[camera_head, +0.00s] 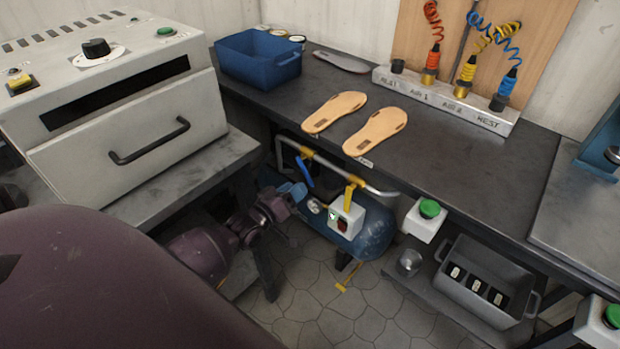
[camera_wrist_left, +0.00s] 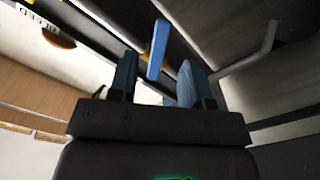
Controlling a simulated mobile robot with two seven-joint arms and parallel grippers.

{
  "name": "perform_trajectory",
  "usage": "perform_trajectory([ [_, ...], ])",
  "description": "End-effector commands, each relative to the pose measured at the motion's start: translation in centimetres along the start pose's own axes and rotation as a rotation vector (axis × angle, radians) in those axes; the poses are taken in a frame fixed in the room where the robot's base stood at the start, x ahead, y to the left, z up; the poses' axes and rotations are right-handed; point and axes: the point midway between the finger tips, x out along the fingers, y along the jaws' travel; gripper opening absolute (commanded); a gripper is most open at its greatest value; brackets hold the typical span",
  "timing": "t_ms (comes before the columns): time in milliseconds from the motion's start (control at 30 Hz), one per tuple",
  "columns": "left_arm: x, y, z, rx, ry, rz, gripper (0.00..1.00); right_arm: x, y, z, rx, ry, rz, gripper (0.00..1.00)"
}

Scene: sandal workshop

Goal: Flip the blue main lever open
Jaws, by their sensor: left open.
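The blue main lever (camera_head: 304,171) hangs slanting down from the pipe (camera_head: 325,168) under the bench front. It also shows in the left wrist view (camera_wrist_left: 158,47), where it appears between the two blue fingers. My left gripper (camera_head: 293,190) is open, just below and left of the lever in the head view. In the left wrist view my left gripper (camera_wrist_left: 157,72) has a finger on each side of the lever, with gaps visible. I cannot tell how deep the lever sits between them. My right gripper is not in view.
A yellow lever (camera_head: 350,194) hangs on the same pipe, right of the blue one. A blue tank (camera_head: 372,236) with a white switch box (camera_head: 346,216) stands below. The bench (camera_head: 420,160) overhangs above. A grey press (camera_head: 120,120) stands left.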

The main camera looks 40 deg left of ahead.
Motion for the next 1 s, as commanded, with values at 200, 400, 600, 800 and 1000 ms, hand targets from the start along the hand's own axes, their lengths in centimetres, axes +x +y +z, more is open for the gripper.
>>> perform_trajectory([
  [200, 3.5, -0.1, 0.1, 0.000, -0.001, -0.001, 0.45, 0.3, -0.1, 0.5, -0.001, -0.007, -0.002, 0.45],
  [400, 5.4, 0.0, 0.1, 0.001, -0.001, 0.000, 0.45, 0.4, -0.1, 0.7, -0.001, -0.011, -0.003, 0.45],
  [600, 6.0, 0.0, 0.1, 0.001, -0.001, -0.001, 0.45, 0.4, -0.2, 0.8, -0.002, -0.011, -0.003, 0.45],
  [800, 6.0, 0.0, 0.0, 0.000, -0.001, -0.001, 0.45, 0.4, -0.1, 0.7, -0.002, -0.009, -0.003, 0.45],
  [1000, 6.0, 0.0, 0.0, 0.000, -0.001, -0.001, 0.16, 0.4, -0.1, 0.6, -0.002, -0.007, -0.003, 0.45],
])
